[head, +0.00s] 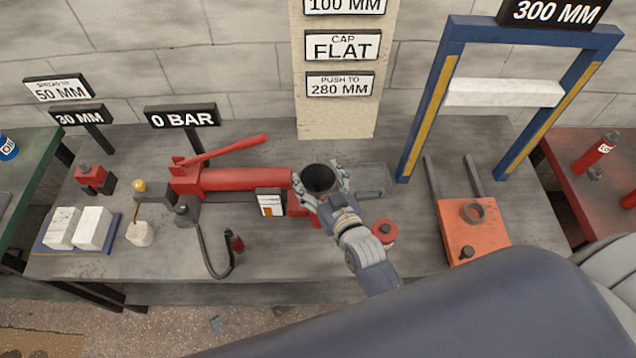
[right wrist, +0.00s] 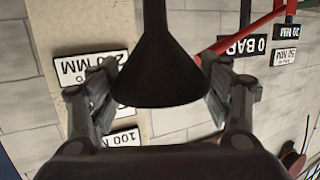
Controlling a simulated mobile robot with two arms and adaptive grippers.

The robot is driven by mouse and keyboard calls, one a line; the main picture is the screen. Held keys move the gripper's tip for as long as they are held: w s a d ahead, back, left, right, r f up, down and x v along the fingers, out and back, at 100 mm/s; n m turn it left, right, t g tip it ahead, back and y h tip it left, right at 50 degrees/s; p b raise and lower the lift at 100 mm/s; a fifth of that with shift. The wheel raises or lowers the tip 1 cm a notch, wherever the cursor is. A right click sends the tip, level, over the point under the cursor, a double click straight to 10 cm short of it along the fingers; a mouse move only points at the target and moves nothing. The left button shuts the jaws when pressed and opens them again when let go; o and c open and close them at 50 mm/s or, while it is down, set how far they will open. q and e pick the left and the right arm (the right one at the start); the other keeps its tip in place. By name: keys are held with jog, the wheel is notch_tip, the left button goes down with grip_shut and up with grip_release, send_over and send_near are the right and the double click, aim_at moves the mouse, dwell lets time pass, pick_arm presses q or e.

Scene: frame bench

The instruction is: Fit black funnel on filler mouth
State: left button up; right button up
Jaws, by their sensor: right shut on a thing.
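The black funnel (head: 319,180) is upright, wide mouth up, over the right end of the red hand pump (head: 240,181). My right gripper (head: 322,190) is shut on the funnel, with a finger on each side of its cone. The right wrist view shows the funnel (right wrist: 160,70) between both fingers, with the narrow spout running out of the frame. The filler mouth is hidden in the head view, so I cannot tell whether the spout is in it or above it. My left gripper is not in view.
A grey tray (head: 372,179) lies behind the funnel to the right. A red can (head: 384,232) stands right of my wrist. The blue press frame (head: 432,85) and an orange block (head: 474,228) are farther right. A black hose (head: 212,268) lies in front of the pump.

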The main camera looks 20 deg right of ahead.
aim_at(318, 197)
jog(key=shift+a, duration=0.15)
notch_tip(318, 197, down, 3)
jog(key=shift+r+b, duration=0.2)
jog(key=shift+b, duration=0.6)
jog(key=shift+f+b, duration=1.15)
jog(key=shift+f, duration=0.45)
jog(key=shift+p, duration=0.6)
jog(key=shift+f+b, duration=1.5)
jog(key=shift+f, duration=0.5)
jog(key=o, duration=1.1)
